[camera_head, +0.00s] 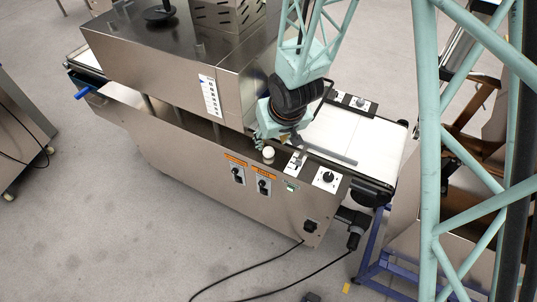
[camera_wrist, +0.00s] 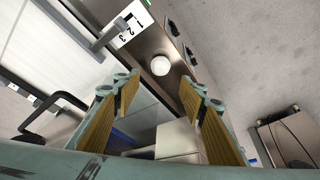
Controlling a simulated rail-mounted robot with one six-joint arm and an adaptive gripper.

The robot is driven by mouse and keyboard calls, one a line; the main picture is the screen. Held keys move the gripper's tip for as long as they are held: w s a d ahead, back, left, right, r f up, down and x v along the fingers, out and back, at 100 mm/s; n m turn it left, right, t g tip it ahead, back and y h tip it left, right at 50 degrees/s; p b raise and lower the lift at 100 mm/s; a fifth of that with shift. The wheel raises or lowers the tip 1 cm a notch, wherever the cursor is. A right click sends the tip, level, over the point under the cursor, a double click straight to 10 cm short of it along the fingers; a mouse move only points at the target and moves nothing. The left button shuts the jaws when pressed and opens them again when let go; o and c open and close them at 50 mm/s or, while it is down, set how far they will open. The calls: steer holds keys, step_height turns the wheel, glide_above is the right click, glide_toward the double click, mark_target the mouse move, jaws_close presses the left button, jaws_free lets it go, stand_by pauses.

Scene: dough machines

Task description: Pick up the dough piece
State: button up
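A small round white piece, which looks like the dough piece (camera_head: 268,153), sits on the steel side ledge of the dough machine (camera_head: 205,135). It also shows in the wrist view (camera_wrist: 160,66), beyond my fingertips and roughly centred between them. My gripper (camera_wrist: 160,92) is open, with its two brown-padded fingers wide apart and nothing between them. In the head view my gripper (camera_head: 284,140) is just above and right of the white piece, partly hidden by my wrist. The fingers look apart from the piece.
A white conveyor belt (camera_head: 345,130) runs beside the ledge, with a dark bent bar (camera_wrist: 50,115) near it. Switches and a knob panel (camera_head: 327,178) stand right of the piece. The steel housing (camera_head: 180,65) rises to the left. A blue frame (camera_head: 385,265) stands at the right.

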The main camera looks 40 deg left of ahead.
mark_target(269, 149)
steer(key=shift+b+x, duration=0.5)
steer(key=shift+x, duration=1.7)
steer(key=shift+b+x, duration=0.7)
steer(key=shift+x, duration=1.95)
steer(key=shift+d, duration=0.1)
steer(key=shift+c, duration=0.2)
steer(key=c, duration=0.9)
